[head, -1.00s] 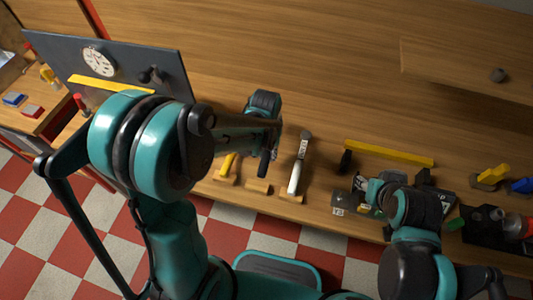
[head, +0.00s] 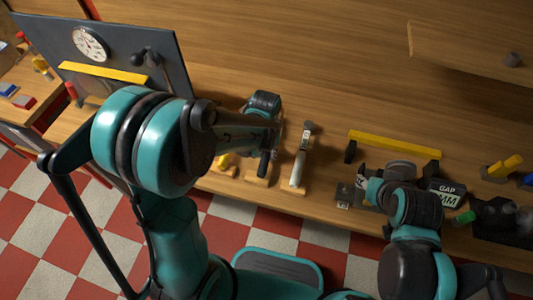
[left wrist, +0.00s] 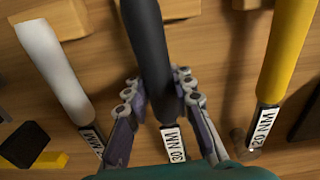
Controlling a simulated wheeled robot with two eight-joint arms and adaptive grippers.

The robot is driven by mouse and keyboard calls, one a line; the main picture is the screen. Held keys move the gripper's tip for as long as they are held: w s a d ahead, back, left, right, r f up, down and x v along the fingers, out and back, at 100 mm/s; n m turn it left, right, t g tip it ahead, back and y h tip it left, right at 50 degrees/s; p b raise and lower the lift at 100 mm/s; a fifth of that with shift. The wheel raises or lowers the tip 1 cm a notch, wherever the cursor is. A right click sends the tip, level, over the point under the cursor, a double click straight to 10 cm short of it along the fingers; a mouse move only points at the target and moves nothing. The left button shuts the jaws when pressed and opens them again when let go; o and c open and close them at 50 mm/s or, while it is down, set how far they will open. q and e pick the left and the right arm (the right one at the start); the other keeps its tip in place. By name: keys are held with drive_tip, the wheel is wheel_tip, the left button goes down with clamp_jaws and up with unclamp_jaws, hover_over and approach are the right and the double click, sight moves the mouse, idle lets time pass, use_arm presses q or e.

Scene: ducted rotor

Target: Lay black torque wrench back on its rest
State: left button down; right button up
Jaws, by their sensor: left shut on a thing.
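The black torque wrench (left wrist: 152,45) is between the fingers of my left gripper (left wrist: 158,90), which is shut on its handle. Its label, reading 30 NM, shows below the fingers in the left wrist view. In the head view the black handle (head: 264,163) hangs over or on a wooden rest block (head: 258,182), in line with it; I cannot tell if they touch. A white-handled wrench (head: 298,168) lies on the right of it and a yellow-handled one (head: 222,161) on the left. My right gripper (head: 367,188) is partly hidden by its arm.
A yellow bar (head: 395,144) lies behind my right gripper. A box marked GAP MM (head: 445,193) stands to its right. A dark upright panel (head: 120,60) with a dial stands at the left. The bench behind the wrenches is clear.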

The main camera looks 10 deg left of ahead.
use_arm(q)
drive_tip(key=shift+f, duration=0.2)
drive_tip(key=shift+f+b, duration=0.2)
drive_tip(key=shift+b, duration=0.2)
drive_tip(key=c, duration=1.2)
unclamp_jaws()
drive_tip(key=shift+r, duration=0.1)
